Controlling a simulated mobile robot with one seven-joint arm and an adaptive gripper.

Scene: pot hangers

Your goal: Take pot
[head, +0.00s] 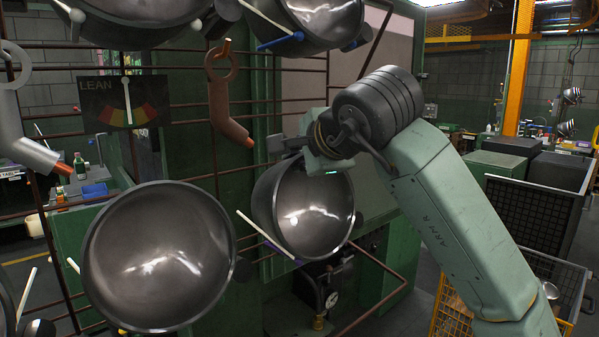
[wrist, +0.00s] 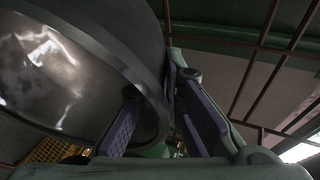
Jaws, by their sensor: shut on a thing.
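A dark, shiny metal pot (head: 312,205) hangs tilted at the rack in the middle of the head view, its hollow side facing me. My gripper (head: 322,158) is at the pot's upper rim, with its fingers mostly hidden in the head view. In the wrist view the pot (wrist: 60,75) fills the upper left. There my gripper (wrist: 160,92) has one purple-padded finger inside the pot and the other outside, shut on the wall near the rim.
A larger pot (head: 158,258) hangs to the left, and more pots hang above. The rack's brown bars (head: 60,70) run behind them. A copper-coloured hook piece (head: 222,95) hangs above. A yellow crate (head: 455,315) stands at the lower right.

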